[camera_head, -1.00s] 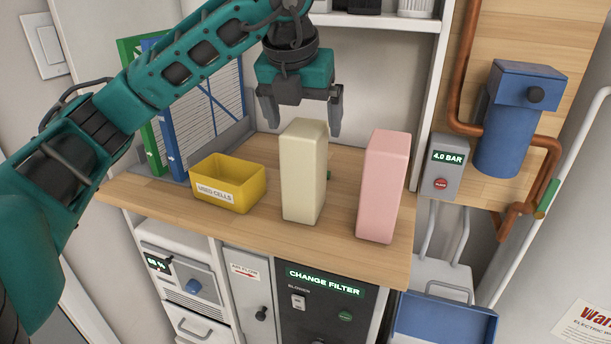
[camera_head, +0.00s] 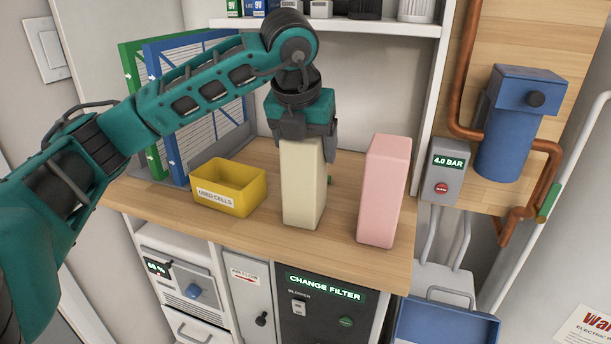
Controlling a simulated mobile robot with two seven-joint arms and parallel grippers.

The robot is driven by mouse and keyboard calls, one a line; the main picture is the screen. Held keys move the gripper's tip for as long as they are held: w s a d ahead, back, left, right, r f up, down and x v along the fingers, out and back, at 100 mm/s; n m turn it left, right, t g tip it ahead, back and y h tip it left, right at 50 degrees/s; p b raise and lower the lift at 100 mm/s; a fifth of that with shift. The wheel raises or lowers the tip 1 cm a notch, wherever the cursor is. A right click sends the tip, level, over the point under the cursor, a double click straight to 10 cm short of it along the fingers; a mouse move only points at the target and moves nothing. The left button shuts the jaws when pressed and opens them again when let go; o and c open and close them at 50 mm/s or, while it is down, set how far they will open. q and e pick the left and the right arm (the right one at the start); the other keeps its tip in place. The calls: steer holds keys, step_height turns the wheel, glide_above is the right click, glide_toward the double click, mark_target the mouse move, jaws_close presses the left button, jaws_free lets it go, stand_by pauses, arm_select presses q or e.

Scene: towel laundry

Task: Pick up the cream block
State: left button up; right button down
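The cream block (camera_head: 303,190) stands upright on the wooden counter, between the yellow bin and the pink block. My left gripper (camera_head: 303,148) is directly above it, pointing down, with its fingers at the block's top. One finger shows at the right of the top and the other at the left, partly over the block's upper edge. I cannot tell whether the fingers press on the block. My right gripper is not in view.
The pink block (camera_head: 384,190) stands upright close to the right. A yellow bin (camera_head: 228,188) labelled "USED CELLS" is at the left, with blue and green framed filters (camera_head: 160,110) behind it. A shelf (camera_head: 350,24) runs above. The counter's front edge (camera_head: 270,242) is near.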

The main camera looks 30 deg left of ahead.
arm_select(q)
jaws_close()
steer(key=shift+w+r, duration=0.15)
steer(key=shift+r, duration=0.1)
stand_by(0.5)
